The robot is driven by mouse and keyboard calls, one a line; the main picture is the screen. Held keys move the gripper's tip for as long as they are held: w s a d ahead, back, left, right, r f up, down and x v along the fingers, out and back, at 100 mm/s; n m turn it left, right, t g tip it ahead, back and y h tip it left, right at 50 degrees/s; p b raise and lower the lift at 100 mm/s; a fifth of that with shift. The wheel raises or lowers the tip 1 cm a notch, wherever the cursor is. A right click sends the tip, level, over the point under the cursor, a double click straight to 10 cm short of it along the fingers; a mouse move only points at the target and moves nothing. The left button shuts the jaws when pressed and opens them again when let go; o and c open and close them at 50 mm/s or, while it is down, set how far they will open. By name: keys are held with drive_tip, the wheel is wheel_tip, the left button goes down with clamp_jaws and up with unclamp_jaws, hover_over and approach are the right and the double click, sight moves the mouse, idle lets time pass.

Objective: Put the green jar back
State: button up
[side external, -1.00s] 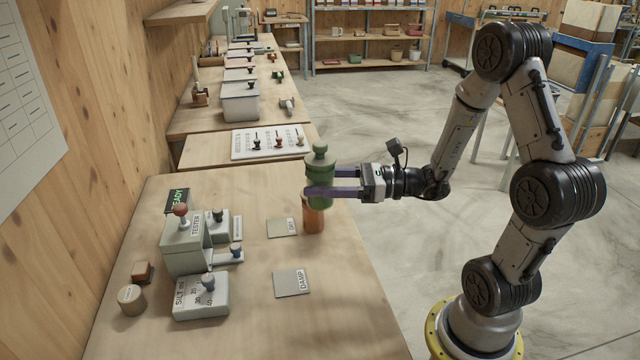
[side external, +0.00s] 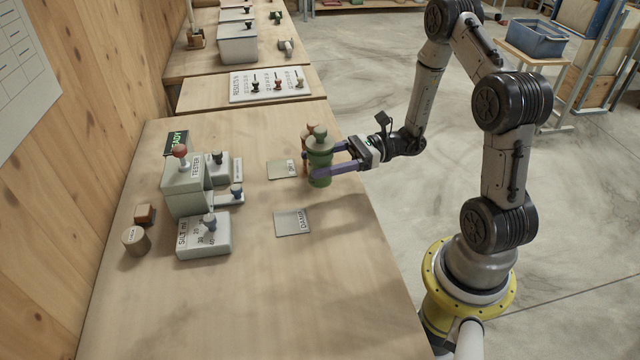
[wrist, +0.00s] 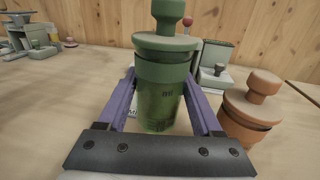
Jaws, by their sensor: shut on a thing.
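The green jar (side external: 320,168), with a knobbed lid, is upright at the right side of the table, beside the DRY card (side external: 282,169). My gripper (side external: 322,161) is shut around its body from the right. In the wrist view the jar (wrist: 163,95) stands between the two purple fingers. Its base is at or just above the tabletop; I cannot tell whether it touches. An orange jar (wrist: 251,108) stands close to it on the right in the wrist view, and is mostly hidden behind it in the side view.
A DAMP card (side external: 292,222) lies nearer the camera. The tester (side external: 185,187), a SILT box (side external: 203,237) and small round and brown blocks stand at the left. The front of the table is clear. A panel with several levers (side external: 270,84) lies beyond.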

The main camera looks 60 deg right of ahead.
sight(320, 180)
drive_tip(key=shift+f, duration=2.4)
drive_tip(key=shift+f, duration=0.15)
drive_tip(key=o, duration=1.3)
drive_tip(key=shift+d+r, duration=0.15)
drive_tip(key=shift+r, duration=0.05)
drive_tip(key=v, duration=1.1)
drive_tip(key=shift+s+d, duration=0.25)
drive_tip(key=shift+s, duration=0.05)
drive_tip(key=shift+r, duration=0.1)
